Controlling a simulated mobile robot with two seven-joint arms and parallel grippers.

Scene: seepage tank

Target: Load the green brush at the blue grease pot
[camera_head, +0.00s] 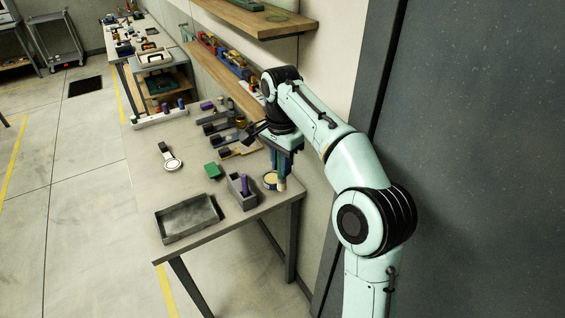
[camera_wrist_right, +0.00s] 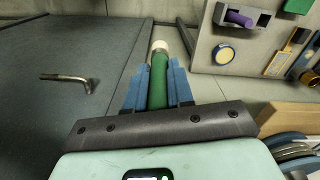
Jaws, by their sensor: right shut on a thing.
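The green brush (camera_wrist_right: 158,82) is clamped between the blue fingers of my right gripper (camera_wrist_right: 158,90), its pale tip (camera_wrist_right: 160,46) pointing away from the wrist. In the head view my right gripper (camera_head: 284,172) points down at the table's right edge, with the pale tip showing below the fingers. The blue grease pot (camera_head: 269,181) is a round blue-rimmed pot with cream contents, just left of the brush. The pot also shows in the right wrist view (camera_wrist_right: 223,54), right of the brush tip and apart from it. My left gripper is not in view.
A grey holder (camera_head: 235,198) with a purple-handled tool (camera_head: 245,184) stands left of the pot. A green block (camera_head: 212,170) and a grey tray (camera_head: 163,232) lie further left. Dark racks of tools (camera_head: 217,127) stand behind. A wall shelf (camera_head: 255,22) hangs above.

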